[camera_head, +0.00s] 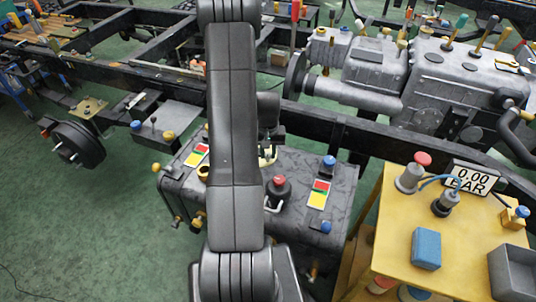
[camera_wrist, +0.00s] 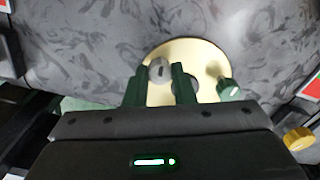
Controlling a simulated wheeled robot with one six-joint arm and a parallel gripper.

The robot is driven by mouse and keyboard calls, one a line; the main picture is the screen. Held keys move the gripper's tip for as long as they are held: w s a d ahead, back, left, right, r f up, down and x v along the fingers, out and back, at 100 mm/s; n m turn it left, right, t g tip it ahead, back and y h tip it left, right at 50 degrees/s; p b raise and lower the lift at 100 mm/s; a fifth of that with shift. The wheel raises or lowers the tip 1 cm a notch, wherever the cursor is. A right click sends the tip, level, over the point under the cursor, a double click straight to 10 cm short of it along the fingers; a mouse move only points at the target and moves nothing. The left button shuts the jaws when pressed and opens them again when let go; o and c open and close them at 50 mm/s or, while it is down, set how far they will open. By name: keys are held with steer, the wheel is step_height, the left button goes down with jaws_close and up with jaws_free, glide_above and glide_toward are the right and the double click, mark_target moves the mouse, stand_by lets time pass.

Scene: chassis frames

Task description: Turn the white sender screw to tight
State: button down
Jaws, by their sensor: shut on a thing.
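The white sender screw (camera_wrist: 160,70) shows in the wrist view as a small round whitish-grey head with a dark mark on it. It sits at the left side of a cream round plate (camera_wrist: 207,58) on a dark mottled tank. My gripper (camera_wrist: 161,76) has its two dark green fingers on either side of the screw and is shut on it. A green screw (camera_wrist: 228,88) stands at the plate's right side. In the head view my arm hides most of the gripper and the plate.
The tank (camera_head: 340,172) carries a red-topped knob (camera_head: 278,186), blue caps and coloured labels. Black frame rails cross behind it. A yellow table (camera_head: 390,235) at right holds a blue block (camera_head: 426,248), a gauge sign (camera_head: 472,180) and a grey bin (camera_head: 513,275).

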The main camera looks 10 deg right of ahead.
mark_target(268, 154)
steer(key=shift+m, duration=0.8)
steer(key=shift+b, duration=0.3)
steer(key=c, duration=1.2)
jaws_free()
steer(key=shift+r, duration=0.1)
step_height(268, 154, up, 14)
steer(key=shift+p, duration=0.45)
steer(key=shift+f, duration=0.2)
